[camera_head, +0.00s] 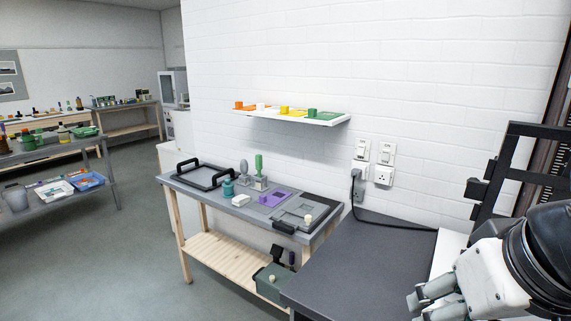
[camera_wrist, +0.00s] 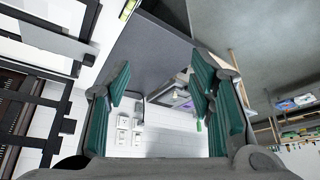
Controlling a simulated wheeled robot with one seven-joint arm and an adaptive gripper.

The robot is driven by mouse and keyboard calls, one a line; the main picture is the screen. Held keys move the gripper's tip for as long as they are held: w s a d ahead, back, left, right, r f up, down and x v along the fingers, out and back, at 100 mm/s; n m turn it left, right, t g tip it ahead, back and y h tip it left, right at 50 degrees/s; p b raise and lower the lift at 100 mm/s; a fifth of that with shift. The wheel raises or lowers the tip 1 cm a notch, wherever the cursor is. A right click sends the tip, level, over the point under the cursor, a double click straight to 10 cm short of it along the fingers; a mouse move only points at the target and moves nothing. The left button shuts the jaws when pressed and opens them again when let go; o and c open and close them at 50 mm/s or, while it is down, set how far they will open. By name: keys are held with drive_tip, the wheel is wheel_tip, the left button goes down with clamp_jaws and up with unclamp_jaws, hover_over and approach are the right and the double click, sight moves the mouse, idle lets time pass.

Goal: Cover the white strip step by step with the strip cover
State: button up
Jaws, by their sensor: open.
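My gripper (camera_head: 425,298) is at the lower right of the head view, beside a dark bench top. In the wrist view my gripper (camera_wrist: 160,88) is open, its two green-padded fingers wide apart with nothing between them. A white board (camera_head: 447,254) lies at the bench's right edge, partly hidden by my arm. In the wrist view a pale flat panel (camera_wrist: 55,42) shows at the upper left, near black framework, apart from the fingers. I cannot tell the white strip or the strip cover apart with certainty in either view.
The dark bench top (camera_head: 355,265) is mostly bare, with a black cable at its back. A black enlarger frame (camera_head: 500,180) stands at the right. A grey table (camera_head: 240,210) holds trays, bottles and tools. A wall shelf (camera_head: 325,122) carries coloured items.

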drive_tip(key=shift+w+d+r+m, duration=0.15)
drive_tip(key=shift+w+m, duration=0.15)
drive_tip(key=shift+w, duration=0.1)
drive_tip(key=shift+c, duration=0.5)
drive_tip(key=w+d+f+m+g+b, duration=0.1)
drive_tip(key=w+d+f+m+g, duration=0.1)
drive_tip(key=w+d+m, duration=0.8)
drive_tip(key=w+d+f+m+g+b, duration=0.2)
drive_tip(key=w+d+m, duration=0.5)
drive_tip(key=w, duration=0.4)
drive_tip(key=w+d+f+m+g, duration=0.2)
drive_tip(key=w+d+f+m, duration=0.2)
drive_tip(key=d+f+m, duration=0.25)
drive_tip(key=shift+m, duration=0.35)
drive_tip(key=f, duration=0.4)
drive_tip(key=f+p, duration=0.1)
drive_tip(key=f, duration=0.3)
drive_tip(key=f+p, duration=0.1)
drive_tip(key=f, duration=0.3)
drive_tip(key=shift+w+a+f, duration=0.15)
drive_tip(key=shift+a+f, duration=0.1)
drive_tip(key=shift+a, duration=0.05)
clamp_jaws()
